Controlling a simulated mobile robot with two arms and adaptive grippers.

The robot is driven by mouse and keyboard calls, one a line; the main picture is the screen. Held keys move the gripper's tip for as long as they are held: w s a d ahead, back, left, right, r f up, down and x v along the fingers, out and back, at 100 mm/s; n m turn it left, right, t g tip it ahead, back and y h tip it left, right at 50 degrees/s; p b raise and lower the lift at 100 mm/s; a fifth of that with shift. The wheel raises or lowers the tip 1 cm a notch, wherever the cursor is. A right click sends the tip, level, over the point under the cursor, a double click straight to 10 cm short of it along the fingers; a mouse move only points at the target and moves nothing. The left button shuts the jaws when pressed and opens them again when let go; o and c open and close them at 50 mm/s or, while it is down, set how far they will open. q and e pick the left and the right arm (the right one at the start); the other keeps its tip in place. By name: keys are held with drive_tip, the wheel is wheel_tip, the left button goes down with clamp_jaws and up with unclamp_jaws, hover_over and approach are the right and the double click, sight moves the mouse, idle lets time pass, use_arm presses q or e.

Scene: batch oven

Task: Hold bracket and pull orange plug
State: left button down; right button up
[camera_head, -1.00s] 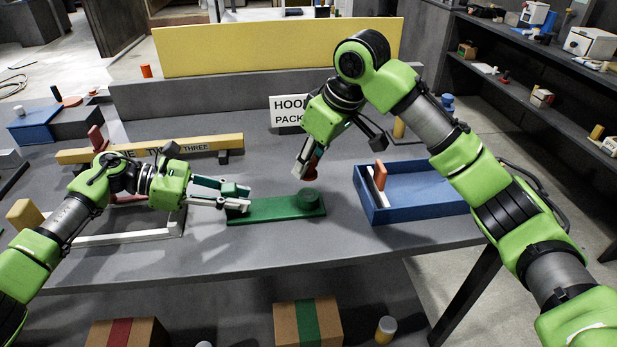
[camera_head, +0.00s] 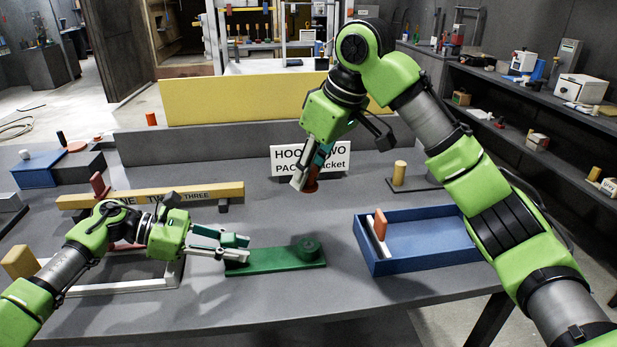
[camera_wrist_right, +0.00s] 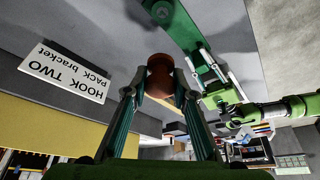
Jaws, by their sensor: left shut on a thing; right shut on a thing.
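The green bracket (camera_head: 275,261) lies flat on the grey table, with a raised round boss (camera_head: 307,248) at its right end. My left gripper (camera_head: 243,248) is shut on the bracket's left end. My right gripper (camera_head: 306,180) is shut on the orange plug (camera_head: 311,186), which looks reddish brown, and holds it in the air above the boss, clear of it. In the right wrist view the plug (camera_wrist_right: 160,74) sits between the fingertips, with the bracket (camera_wrist_right: 185,30) and my left gripper (camera_wrist_right: 218,88) beyond. The fingers hide part of the plug.
A sign (camera_head: 311,159) reading "HOOK TWO PACK bracket" stands behind. A numbered yellow bar (camera_head: 150,195) and white frame (camera_head: 110,287) are at left. A yellow post (camera_head: 399,174) stands behind the tray.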

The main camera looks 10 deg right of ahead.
use_arm(q)
drive_tip(key=shift+f, duration=0.1)
drive_tip(key=c, duration=1.7)
unclamp_jaws()
drive_tip(key=shift+a, duration=0.25)
drive_tip(key=v, duration=1.1)
drive_tip(key=shift+a, duration=0.3)
drive_tip(key=shift+r, duration=0.25)
